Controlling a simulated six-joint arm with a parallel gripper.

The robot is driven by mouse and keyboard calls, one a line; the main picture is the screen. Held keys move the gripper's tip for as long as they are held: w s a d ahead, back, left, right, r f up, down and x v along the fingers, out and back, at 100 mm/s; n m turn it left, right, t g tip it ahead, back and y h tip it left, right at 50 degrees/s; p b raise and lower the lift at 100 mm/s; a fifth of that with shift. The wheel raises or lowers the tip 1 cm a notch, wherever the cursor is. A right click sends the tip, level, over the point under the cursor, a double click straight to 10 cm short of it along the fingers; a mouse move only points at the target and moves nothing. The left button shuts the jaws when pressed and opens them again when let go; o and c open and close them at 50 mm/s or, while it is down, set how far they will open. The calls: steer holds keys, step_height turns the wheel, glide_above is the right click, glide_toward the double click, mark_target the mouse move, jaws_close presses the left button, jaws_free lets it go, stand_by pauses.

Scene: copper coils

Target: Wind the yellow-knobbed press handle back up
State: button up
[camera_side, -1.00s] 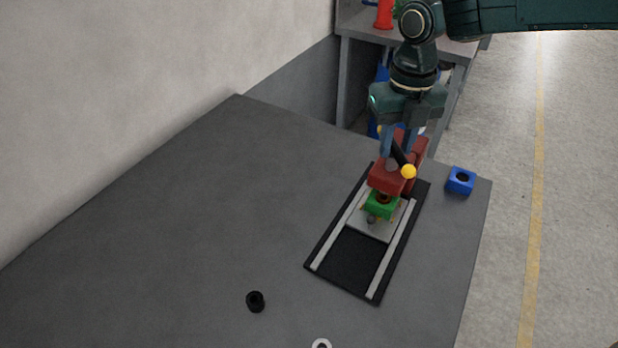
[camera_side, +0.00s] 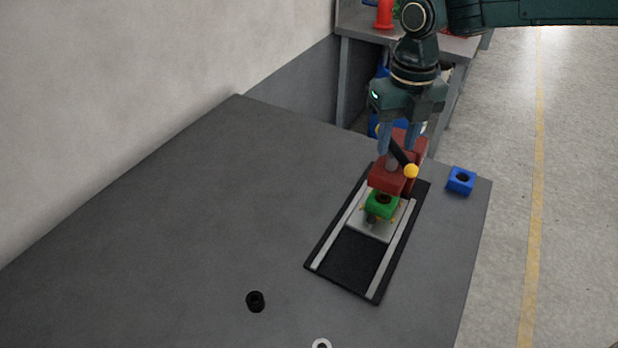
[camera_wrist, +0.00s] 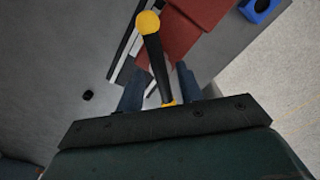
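The red press (camera_side: 387,180) stands at the back end of a black rail base (camera_side: 345,262). Its black handle bar (camera_side: 402,156) slants down to the right, ending in a yellow knob (camera_side: 411,171). A green block (camera_side: 382,207) sits on a grey plate under the press head. My gripper (camera_side: 400,148) is above the press with its fingers apart. In the wrist view, the bar (camera_wrist: 157,62) runs between the open fingers, with gaps beside it. One yellow knob (camera_wrist: 148,23) is beyond the fingertips; another yellow part (camera_wrist: 169,103) is partly hidden by the gripper body.
A blue block with a hole (camera_side: 461,181) lies right of the press near the table edge. A small black ring (camera_side: 255,301) lies at the front left. The left of the grey table (camera_side: 190,220) is clear. A shelf (camera_side: 345,85) stands behind.

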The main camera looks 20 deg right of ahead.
steer(key=shift+r, duration=3.1)
steer(key=shift+m, duration=0.3)
